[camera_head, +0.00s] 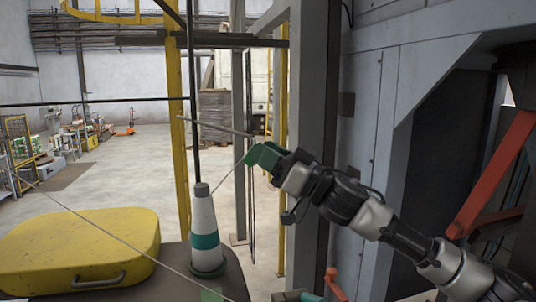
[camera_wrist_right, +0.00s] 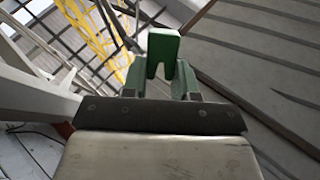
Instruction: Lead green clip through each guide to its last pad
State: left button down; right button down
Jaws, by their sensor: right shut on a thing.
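My right gripper (camera_head: 279,164) is raised at the right of the head view, beside the grey upright column. It is shut on the green clip (camera_head: 262,155). In the right wrist view, the clip (camera_wrist_right: 163,45) is a green notched piece standing up between the fingertips. A thin pale cord (camera_head: 229,174) runs from the clip down and left toward the cone top, where its end is hard to follow. I cannot clearly identify the guides. My left gripper is not in view.
A white cone with a green band (camera_head: 205,241) stands beside a yellow case (camera_head: 80,244). A thin taut line (camera_head: 112,236) crosses the case diagonally. A grey bar (camera_head: 215,127) juts near the clip. A grey column (camera_head: 308,130) and machine wall (camera_head: 376,110) stand close right.

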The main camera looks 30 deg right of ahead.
jog(key=shift+s, duration=0.1)
dwell(0.5)
jog(key=shift+s+a+b, duration=0.2)
jog(key=shift+s+a, duration=0.1)
jog(key=shift+s, duration=0.45)
jog(key=shift+s+a+b, duration=0.25)
jog(key=shift+s+a, duration=0.1)
jog(key=shift+s, duration=0.4)
jog(key=shift+s+a+b, duration=0.2)
jog(key=shift+s+a, duration=0.1)
jog(key=shift+s, duration=0.45)
jog(key=shift+f, duration=0.1)
